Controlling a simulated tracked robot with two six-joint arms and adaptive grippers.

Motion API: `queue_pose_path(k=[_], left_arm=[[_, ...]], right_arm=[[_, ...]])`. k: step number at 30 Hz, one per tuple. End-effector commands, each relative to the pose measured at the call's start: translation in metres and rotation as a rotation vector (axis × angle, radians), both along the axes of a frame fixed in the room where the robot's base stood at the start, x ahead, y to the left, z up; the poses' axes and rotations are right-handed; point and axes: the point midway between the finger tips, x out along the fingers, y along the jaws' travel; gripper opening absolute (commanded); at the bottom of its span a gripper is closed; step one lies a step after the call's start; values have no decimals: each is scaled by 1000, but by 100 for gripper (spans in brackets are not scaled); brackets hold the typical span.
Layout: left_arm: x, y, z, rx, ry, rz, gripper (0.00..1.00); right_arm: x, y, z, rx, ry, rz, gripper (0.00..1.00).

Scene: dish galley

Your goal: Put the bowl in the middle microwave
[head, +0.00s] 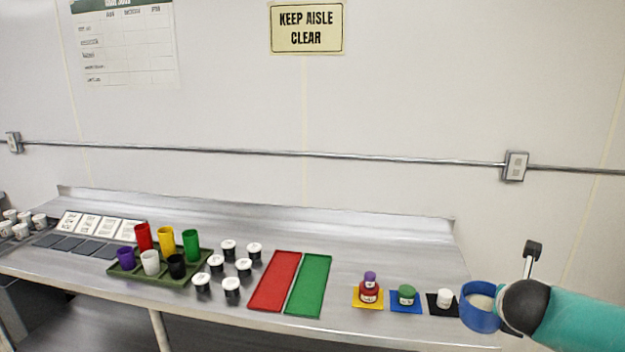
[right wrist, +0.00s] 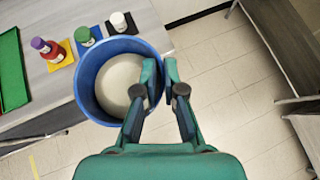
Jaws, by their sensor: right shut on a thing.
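The bowl (head: 477,319) is blue with a pale inside, in the head view at the right end of the counter. It fills the middle of the right wrist view (right wrist: 88,88), upright or nearly so, opening toward the camera. My right gripper (right wrist: 160,72) is shut on the bowl's right rim, one finger inside and one outside. In the head view the arm comes in from the right and the fingers are mostly hidden. The bowl overlaps the counter's end; its height above it is hard to tell. No microwave shows. My left gripper is in neither view.
The steel counter (head: 400,235) holds red (head: 275,281) and green (head: 309,285) trays, several lidded cups, and a green rack (head: 205,258) of coloured cups. Small containers stand on yellow, blue and black mats (head: 434,308) beside the bowl. Tiled floor (right wrist: 215,60) is open right of the counter.

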Motion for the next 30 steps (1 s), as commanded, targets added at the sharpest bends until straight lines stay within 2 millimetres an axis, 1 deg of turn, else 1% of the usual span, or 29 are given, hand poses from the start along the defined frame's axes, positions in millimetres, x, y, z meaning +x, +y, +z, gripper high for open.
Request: queue_pose_path(k=[1, 14, 20, 26, 29, 30], left_arm=[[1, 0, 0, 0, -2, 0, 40], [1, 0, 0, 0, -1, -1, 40], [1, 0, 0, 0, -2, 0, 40], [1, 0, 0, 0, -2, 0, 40], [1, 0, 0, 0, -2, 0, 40], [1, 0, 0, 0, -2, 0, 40]], right_arm=[[3, 7, -11, 0, 6, 15, 0], [9, 42, -76, 0, 7, 171, 0], [9, 65, -115, 0, 11, 284, 0], [6, 97, -155, -1, 11, 420, 0], [1, 121, -176, 2, 11, 503, 0], [-1, 132, -184, 1, 12, 541, 0]])
